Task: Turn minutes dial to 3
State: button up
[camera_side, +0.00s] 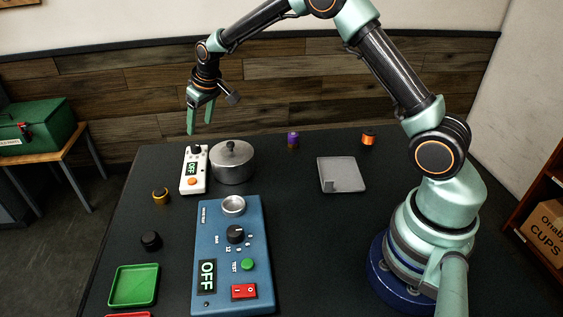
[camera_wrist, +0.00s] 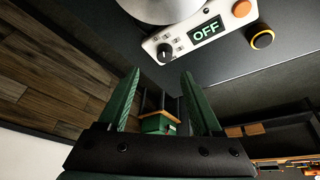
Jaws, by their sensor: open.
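A white timer-like unit (camera_side: 186,185) lies on the black table beside the metal pot, with a display reading OFF, an orange button and a small black dial (camera_side: 196,150). In the wrist view the white unit (camera_wrist: 182,39) shows at the top, with its black dial (camera_wrist: 164,52) near its left end. I cannot read a number at the dial. A blue test panel (camera_side: 216,222) nearer the camera has another black knob (camera_side: 235,234) and its own OFF display. My gripper (camera_side: 199,130) is open and empty, raised above the table's far left edge, apart from the unit.
The lidded metal pot (camera_side: 232,165) stands directly right of the white unit. A yellow-ringed cap (camera_side: 160,196), a black cap (camera_side: 151,241) and a green tray (camera_side: 134,286) lie at the left. A grey plate (camera_side: 342,174) and purple and orange items are farther right.

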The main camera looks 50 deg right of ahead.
aim_at(196, 144)
jog(key=x, duration=0.8)
jog(key=shift+w+a+f, duration=0.1)
jog(key=shift+a+f, duration=0.1)
jog(key=shift+a, duration=0.1)
grip_shut()
